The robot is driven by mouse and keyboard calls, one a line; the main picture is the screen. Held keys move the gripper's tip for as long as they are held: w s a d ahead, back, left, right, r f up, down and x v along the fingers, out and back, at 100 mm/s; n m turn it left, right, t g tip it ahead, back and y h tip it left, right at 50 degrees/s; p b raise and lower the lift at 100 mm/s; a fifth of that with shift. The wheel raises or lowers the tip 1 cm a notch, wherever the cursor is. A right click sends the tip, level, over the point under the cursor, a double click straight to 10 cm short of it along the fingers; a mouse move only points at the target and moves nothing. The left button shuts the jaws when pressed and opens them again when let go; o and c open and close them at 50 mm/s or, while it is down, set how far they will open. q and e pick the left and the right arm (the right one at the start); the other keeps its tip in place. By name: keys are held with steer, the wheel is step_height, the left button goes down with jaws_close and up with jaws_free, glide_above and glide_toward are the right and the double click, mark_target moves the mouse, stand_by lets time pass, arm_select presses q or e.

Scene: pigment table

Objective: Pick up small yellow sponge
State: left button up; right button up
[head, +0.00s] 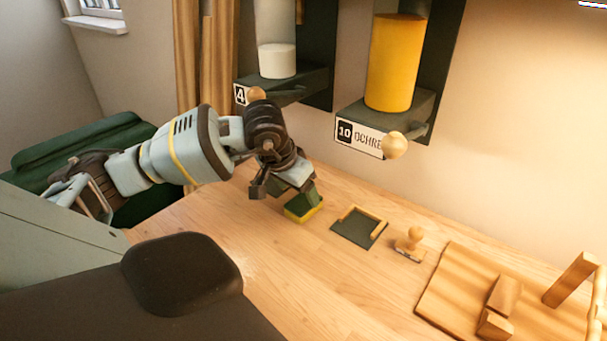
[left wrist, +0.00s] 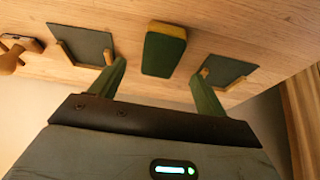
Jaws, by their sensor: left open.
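The small sponge (head: 303,209) lies on the wooden table, with a dark green top and a yellow lower layer. My left gripper (head: 298,192) is open and just above the sponge, partly covering it in the head view. In the left wrist view the sponge (left wrist: 163,50) shows between the two green fingers of the left gripper (left wrist: 159,70), with room on both sides. My right gripper is not in view.
A dark square pad with wooden edging (head: 359,227) and a wooden-handled stamp (head: 410,243) stand right of the sponge. A wooden board (head: 440,296) with blocks lies farther right. An ochre cylinder (head: 394,62) and a pale cylinder (head: 277,60) are on wall holders above.

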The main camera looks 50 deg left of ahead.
mark_target(304, 201)
arm_select(q)
steer(key=shift+p+x, duration=0.3)
steer(key=shift+x, duration=2)
steer(key=shift+w, duration=0.1)
steer(key=c, duration=1)
